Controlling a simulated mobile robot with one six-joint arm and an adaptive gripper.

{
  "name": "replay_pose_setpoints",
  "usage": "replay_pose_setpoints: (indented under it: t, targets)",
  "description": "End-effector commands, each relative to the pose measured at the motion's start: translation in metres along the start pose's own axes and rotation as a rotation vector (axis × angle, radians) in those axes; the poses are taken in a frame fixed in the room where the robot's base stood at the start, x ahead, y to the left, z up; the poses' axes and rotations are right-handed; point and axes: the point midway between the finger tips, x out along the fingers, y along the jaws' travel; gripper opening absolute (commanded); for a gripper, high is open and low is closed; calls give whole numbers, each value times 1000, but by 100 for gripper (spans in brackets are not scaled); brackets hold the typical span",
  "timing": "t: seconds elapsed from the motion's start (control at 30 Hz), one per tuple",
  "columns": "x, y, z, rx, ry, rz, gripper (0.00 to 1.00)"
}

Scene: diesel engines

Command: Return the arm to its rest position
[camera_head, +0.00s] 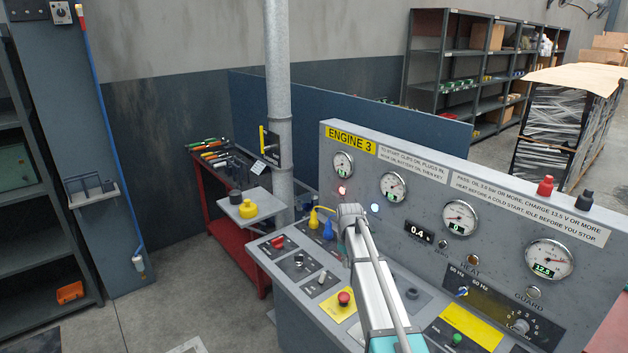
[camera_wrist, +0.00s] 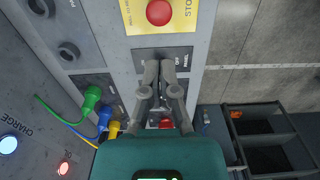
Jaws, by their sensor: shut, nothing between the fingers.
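My gripper (camera_wrist: 160,68) is in the wrist view, pointing down over the sloping desk of the Engine 3 control panel (camera_head: 440,190). Its two grey fingers are together with nothing between them. They lie over a dark plate (camera_wrist: 143,54) marked OFF and PANEL, just below the red stop button (camera_wrist: 159,12); I cannot tell whether they touch it. In the head view my arm (camera_head: 375,285) reaches from the bottom edge up over the desk, and its wrist end hides the gripper's fingers. The stop button on its yellow plate also shows there (camera_head: 344,298).
Green (camera_wrist: 92,95), blue (camera_wrist: 104,117) and yellow (camera_wrist: 114,129) plugs with cables stand close beside the fingers. Upright gauges rise behind the desk. A grey post (camera_head: 279,100) and red tool cart (camera_head: 235,235) stand beyond. Floor (camera_head: 160,315) is clear at left.

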Motion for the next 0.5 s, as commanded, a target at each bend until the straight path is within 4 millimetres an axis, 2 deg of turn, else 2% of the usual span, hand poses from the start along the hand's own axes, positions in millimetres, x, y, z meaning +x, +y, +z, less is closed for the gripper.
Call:
replay_pose_setpoints:
  t: [0.17, 0.27, 0.5]
  targets:
    - [9, -17, 27, 54, -1, 0, 0]
    - [17, -32, 52, 108, -1, -1, 0]
    - [40, -78, 126, 289, -3, -1, 0]
